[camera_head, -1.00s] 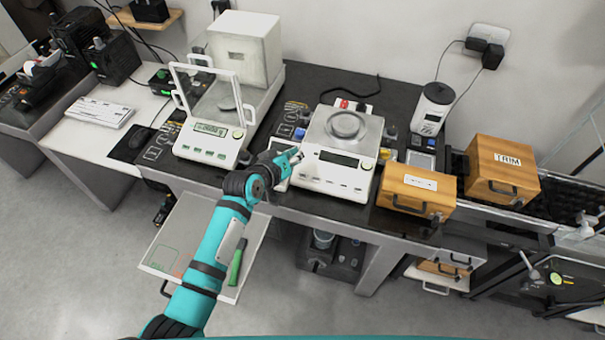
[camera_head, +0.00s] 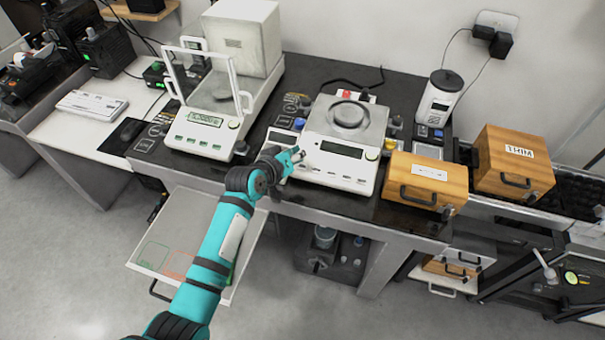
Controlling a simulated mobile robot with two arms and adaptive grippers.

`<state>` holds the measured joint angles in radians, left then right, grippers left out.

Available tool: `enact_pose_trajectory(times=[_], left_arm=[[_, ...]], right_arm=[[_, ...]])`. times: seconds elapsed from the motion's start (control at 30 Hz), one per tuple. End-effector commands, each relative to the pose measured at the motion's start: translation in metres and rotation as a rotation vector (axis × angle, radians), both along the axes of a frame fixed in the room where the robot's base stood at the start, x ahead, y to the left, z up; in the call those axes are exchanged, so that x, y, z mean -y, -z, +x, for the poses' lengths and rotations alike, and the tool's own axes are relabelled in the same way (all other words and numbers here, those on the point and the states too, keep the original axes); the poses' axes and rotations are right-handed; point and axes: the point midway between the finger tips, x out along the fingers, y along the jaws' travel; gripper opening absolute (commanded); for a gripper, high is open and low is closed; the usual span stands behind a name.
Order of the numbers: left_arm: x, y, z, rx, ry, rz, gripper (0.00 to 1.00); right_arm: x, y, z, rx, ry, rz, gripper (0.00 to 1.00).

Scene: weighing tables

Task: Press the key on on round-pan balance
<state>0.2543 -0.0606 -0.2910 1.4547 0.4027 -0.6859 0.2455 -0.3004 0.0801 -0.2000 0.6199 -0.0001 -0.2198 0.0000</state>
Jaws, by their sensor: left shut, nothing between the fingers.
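The round-pan balance (camera_head: 325,172) is a white unit with a round metal pan (camera_head: 347,114) on top, a dark display (camera_head: 341,149) and a row of small keys along its lower front. The key labels are too small to read. My left gripper (camera_head: 299,155) is shut and empty, at the left front edge of this balance, left of the display. I cannot tell whether its tips touch the balance. My right gripper does not show.
A second balance with a glass draft shield (camera_head: 203,130) stands to the left, its display lit. Wooden boxes (camera_head: 426,182) and (camera_head: 512,162) stand to the right. A white-and-black canister (camera_head: 437,98) is behind them. A pulled-out drawer (camera_head: 180,222) lies below my left arm.

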Motion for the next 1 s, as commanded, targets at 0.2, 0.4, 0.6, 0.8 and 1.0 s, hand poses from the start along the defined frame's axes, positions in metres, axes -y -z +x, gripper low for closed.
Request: enact_pose_trajectory(times=[0.2, 0.4, 0.6, 0.8, 1.0], left_arm=[[0.003, 0.023, 0.006, 0.001, 0.001, 0.0, 0.0], [0.003, 0.023, 0.007, 0.001, 0.001, 0.0, 0.0], [0.003, 0.023, 0.007, 0.001, 0.001, 0.0, 0.0], [0.003, 0.023, 0.007, 0.001, 0.001, 0.0, 0.0], [0.003, 0.023, 0.007, 0.001, 0.001, 0.0, 0.0]], right_arm=[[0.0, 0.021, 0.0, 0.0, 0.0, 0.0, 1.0], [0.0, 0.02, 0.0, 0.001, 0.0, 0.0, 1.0], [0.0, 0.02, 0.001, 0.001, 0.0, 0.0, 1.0], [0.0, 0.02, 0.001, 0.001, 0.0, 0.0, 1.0], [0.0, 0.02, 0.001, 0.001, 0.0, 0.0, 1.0]])
